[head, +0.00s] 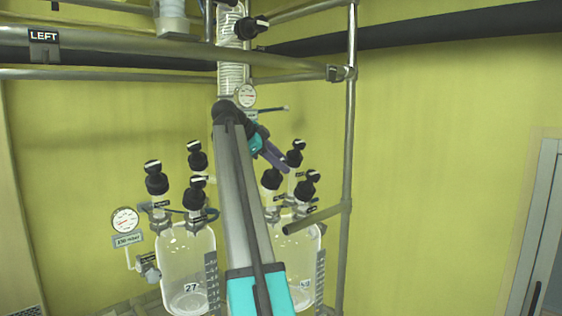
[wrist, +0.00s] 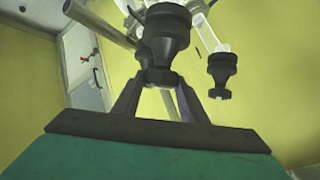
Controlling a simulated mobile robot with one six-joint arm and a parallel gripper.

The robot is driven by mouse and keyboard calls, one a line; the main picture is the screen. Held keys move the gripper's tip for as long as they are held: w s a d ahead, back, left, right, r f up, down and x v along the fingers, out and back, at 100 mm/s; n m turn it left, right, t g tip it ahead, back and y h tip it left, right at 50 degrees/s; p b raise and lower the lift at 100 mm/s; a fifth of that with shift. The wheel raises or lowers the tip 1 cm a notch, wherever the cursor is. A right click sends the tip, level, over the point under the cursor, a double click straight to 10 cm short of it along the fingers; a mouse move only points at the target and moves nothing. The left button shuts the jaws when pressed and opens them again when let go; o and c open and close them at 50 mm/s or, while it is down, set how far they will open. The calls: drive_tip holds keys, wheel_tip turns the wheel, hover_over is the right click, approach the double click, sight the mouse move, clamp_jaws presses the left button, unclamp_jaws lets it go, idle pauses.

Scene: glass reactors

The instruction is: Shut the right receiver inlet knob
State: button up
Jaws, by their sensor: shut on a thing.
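The right receiver (head: 302,255) is a clear glass vessel, partly behind my arm in the head view. Several black knobs with white-marked caps stand on its necks. One is at the back (head: 295,153), one at the left (head: 271,180) and one at the front right (head: 309,187). My gripper (head: 286,164) reaches in from the upper left and meets the back knob in this view. In the wrist view a black knob (wrist: 166,38) stands between the two fingers (wrist: 157,88), which are shut on it. I cannot read its label.
A second black knob (wrist: 222,72) is close to the right of my fingers. The left receiver (head: 186,265) has its own knobs. A metal pipe (head: 315,218) crosses in front of the right receiver, and a frame post (head: 347,150) stands to its right. The area right of the post is clear.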

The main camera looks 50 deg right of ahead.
drive_tip(key=shift+m+g+y+p, duration=0.6)
drive_tip(key=shift+m+y+p, duration=0.2)
drive_tip(key=shift+p, duration=0.35)
drive_tip(key=shift+f, duration=0.2)
drive_tip(key=o, duration=1.1)
drive_tip(key=shift+c, duration=0.2)
drive_tip(key=shift+p, duration=0.3)
drive_tip(key=shift+r, duration=0.2)
